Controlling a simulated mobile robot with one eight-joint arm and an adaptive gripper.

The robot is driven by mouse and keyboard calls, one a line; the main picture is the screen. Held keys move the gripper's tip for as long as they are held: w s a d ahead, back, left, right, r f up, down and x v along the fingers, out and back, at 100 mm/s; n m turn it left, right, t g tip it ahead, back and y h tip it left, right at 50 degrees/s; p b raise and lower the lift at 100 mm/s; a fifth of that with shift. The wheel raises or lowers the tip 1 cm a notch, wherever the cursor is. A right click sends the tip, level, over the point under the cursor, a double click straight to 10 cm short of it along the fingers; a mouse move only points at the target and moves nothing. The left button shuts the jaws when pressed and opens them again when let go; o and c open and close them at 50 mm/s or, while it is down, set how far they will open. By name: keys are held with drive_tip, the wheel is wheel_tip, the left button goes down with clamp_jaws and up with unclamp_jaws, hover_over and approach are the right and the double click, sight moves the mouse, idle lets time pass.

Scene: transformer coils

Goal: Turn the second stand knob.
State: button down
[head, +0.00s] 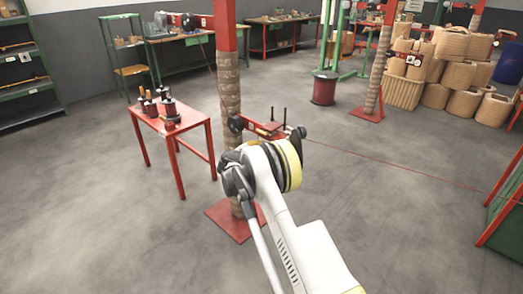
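A near stand has a column wrapped in brown (229,88), a red top and a red base plate. I cannot tell which part is a knob. A farther stand (376,72) of the same kind has a red and white fitting (413,60) to its right. My white arm with a yellow ring reaches up from the bottom and covers part of the near stand.
A red table (150,126) with several small coils stands left of the near stand. A red cable reel (324,88), wicker-like baskets (430,72) and green workbenches (180,38) stand farther back. A green and red frame (505,220) is at right. Much grey floor is clear.

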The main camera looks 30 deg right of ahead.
drive_tip(key=shift+m+t, duration=0.5)
drive_tip(key=shift+m, duration=0.3)
drive_tip(key=c, duration=1.4)
unclamp_jaws()
drive_tip(key=v, duration=1.2)
drive_tip(key=shift+f, duration=0.1)
